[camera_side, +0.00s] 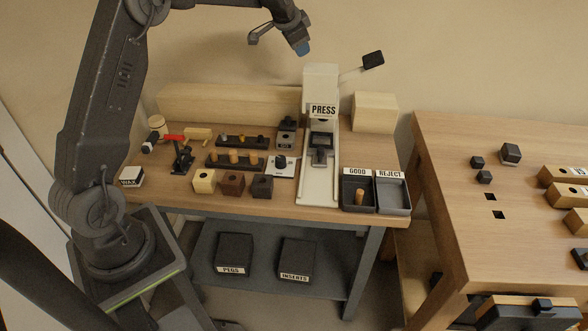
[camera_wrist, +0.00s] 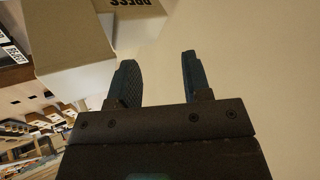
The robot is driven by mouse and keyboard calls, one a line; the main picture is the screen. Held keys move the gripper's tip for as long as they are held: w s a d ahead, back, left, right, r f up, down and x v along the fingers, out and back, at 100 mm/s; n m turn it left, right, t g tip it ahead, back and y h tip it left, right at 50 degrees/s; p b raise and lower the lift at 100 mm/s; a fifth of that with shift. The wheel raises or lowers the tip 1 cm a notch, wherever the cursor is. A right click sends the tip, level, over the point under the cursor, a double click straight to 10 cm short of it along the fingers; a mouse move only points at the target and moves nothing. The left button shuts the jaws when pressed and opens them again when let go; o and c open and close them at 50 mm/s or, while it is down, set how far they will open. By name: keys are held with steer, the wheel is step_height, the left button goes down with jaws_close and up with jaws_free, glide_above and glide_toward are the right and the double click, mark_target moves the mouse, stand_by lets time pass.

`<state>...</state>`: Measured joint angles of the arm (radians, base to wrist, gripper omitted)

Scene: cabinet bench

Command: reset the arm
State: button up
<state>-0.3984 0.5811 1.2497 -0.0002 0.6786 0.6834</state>
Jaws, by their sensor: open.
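My gripper (camera_side: 303,47) is raised high above the back of the bench, just left of and above the white press (camera_side: 320,85). In the wrist view my gripper (camera_wrist: 160,75) has two dark blue fingers, spread apart with nothing between them. It touches nothing that I can see. My arm rises from the left side of the bench and reaches over to the right. The press label shows upside down at the top of the wrist view.
The press lever (camera_side: 372,60) sticks out right of my gripper. A wooden block (camera_side: 375,112) stands right of the press. The GOOD tray (camera_side: 346,205) holds a peg; the REJECT tray (camera_side: 407,209) looks empty. Pegs and blocks fill the bench (camera_side: 290,212) left of the press.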

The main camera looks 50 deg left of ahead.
steer(key=s+d+r+n+h, duration=0.1)
steer(key=s+d+r, duration=0.3)
steer(key=s+d, duration=0.4)
steer(key=s+d+r, duration=0.4)
steer(key=s+d, duration=0.3)
steer(key=s, duration=0.1)
steer(key=s+d+f, duration=0.2)
steer(key=s+d, duration=0.1)
steer(key=s, duration=0.4)
steer(key=s+d+f+n+h, duration=0.1)
steer(key=s+d+f, duration=0.1)
steer(key=s, duration=0.6)
steer(key=s+d+f+n+g, duration=0.1)
steer(key=s+d+f, duration=0.1)
steer(key=s+d, duration=0.2)
steer(key=s, duration=0.3)
steer(key=shift+s+d+f+h, duration=0.2)
steer(key=shift+s+f+h, duration=0.1)
steer(key=shift+h, duration=0.1)
